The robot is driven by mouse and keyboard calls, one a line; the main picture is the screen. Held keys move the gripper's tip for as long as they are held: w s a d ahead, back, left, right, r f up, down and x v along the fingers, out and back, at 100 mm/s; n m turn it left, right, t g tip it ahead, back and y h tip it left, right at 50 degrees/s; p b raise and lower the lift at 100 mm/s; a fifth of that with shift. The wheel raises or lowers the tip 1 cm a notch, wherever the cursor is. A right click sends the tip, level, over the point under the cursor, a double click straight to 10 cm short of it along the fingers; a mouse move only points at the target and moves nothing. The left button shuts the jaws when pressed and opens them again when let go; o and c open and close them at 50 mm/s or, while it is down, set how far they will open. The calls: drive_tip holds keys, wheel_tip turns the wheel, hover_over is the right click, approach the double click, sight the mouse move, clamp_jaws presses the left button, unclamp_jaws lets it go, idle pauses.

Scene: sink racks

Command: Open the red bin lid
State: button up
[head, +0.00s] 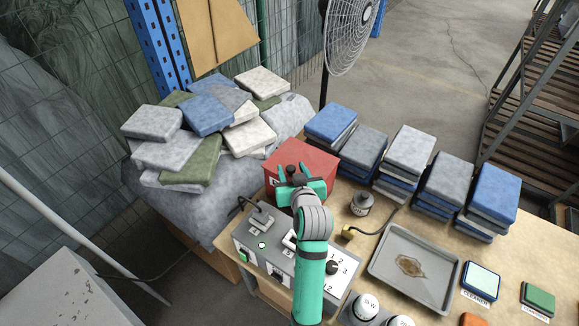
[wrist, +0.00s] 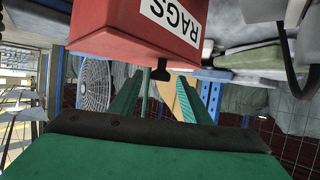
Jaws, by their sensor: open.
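The red bin (head: 318,158) stands on the table in the middle of the head view, behind my gripper, and its lid looks closed. In the wrist view the red bin (wrist: 112,25) hangs upside down at the top, with a white RAGS label (wrist: 172,18). A dark knob (wrist: 161,75) juts from its lid side. My gripper (head: 293,172) is at the near side of the bin, over its lid edge. In the wrist view my gripper's teal fingers (wrist: 158,98) are spread apart, with the knob between or just beyond their tips. I cannot tell whether they touch it.
A grey control box (head: 290,262) sits below my arm. A dark jar (head: 361,203) and a metal tray (head: 415,265) are to the right. Several folded cloth stacks (head: 410,150) stand behind, and a cloth heap (head: 200,135) lies left. A fan (head: 350,35) stands behind.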

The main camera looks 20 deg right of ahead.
drive_tip(key=shift+x, duration=0.8)
drive_tip(key=shift+w+f, duration=0.2)
drive_tip(key=shift+w, duration=0.05)
drive_tip(key=shift+s, duration=0.1)
drive_tip(key=shift+c, duration=0.6)
clamp_jaws()
